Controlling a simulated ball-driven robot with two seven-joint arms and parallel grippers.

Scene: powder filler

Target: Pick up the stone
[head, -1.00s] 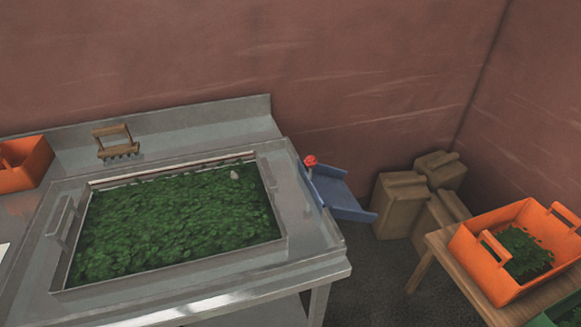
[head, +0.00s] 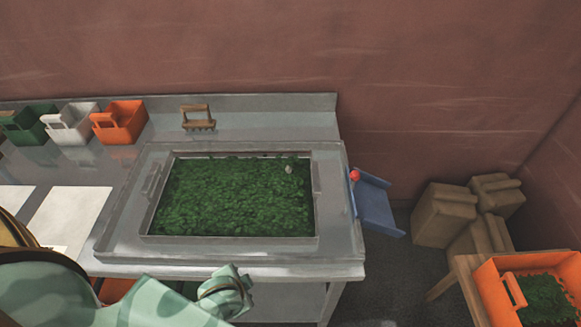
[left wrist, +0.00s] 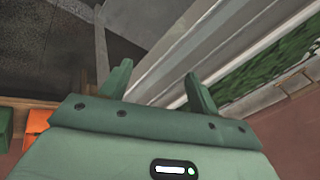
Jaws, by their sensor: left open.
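The stone (head: 289,169) is a small pale grey lump. It lies on the green leaves (head: 235,200) near the back right corner of the sunken metal tray (head: 137,240) in the head view. My left arm comes in from the lower left in the head view, with its end in front of the table's front edge, well short of the stone; its fingers cannot be made out there. In the left wrist view my left gripper (left wrist: 158,76) has its two green fingers apart with nothing between them. My right gripper is in neither view.
Orange (head: 120,122), white (head: 70,125) and green (head: 24,126) bins stand at the back left. A blue chute (head: 374,203) with a red knob is at the table's right end.

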